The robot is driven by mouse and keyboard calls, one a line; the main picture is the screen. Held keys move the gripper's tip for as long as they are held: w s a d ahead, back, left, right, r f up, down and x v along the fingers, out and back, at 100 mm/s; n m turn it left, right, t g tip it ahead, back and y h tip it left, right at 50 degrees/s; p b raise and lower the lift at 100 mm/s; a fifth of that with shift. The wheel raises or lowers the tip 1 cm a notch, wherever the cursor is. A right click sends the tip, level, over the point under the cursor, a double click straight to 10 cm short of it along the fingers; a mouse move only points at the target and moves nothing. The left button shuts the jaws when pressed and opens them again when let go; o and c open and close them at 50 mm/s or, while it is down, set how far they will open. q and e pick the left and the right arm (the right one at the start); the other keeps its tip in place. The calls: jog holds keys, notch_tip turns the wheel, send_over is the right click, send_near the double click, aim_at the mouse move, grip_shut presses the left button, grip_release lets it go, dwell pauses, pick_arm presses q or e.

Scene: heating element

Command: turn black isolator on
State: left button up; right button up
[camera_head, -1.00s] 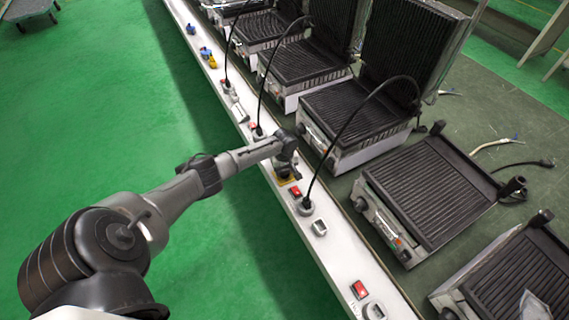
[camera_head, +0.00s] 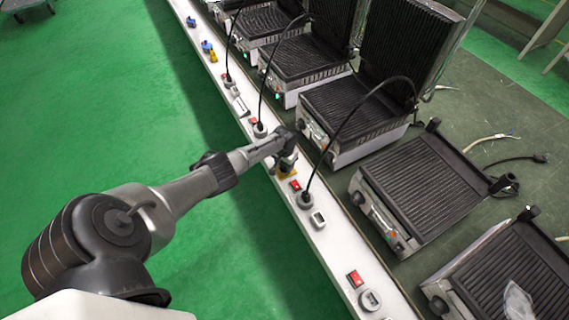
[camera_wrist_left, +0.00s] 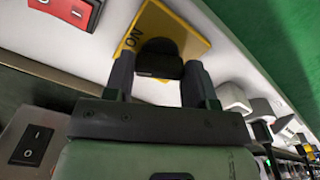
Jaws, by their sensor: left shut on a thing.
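The black isolator (camera_wrist_left: 158,60) is a dark knob on a yellow plate (camera_wrist_left: 188,35) marked ON, set in the white rail. My left gripper (camera_wrist_left: 160,68) is shut on the knob, with one finger on each side of it. In the head view my left gripper (camera_head: 284,160) reaches the rail from the left and covers the knob. Only some of the yellow plate (camera_head: 287,174) shows beside it. The exact turn angle of the knob is hard to tell. My right gripper is out of view.
A red rocker switch (camera_head: 295,185) and a grey socket with a plug (camera_head: 305,200) sit close by on the white rail (camera_head: 335,245). A black cable arches to a contact grill (camera_head: 350,115). Several grills stand right of the rail.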

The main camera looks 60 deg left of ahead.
pick_arm(q)
jog(key=m, duration=0.4)
jog(key=shift+m, duration=0.4)
dwell(0.4)
jog(key=o, duration=0.9)
jog(key=shift+o, duration=0.2)
notch_tip(320, 180, up, 14)
jog(key=p, duration=0.6)
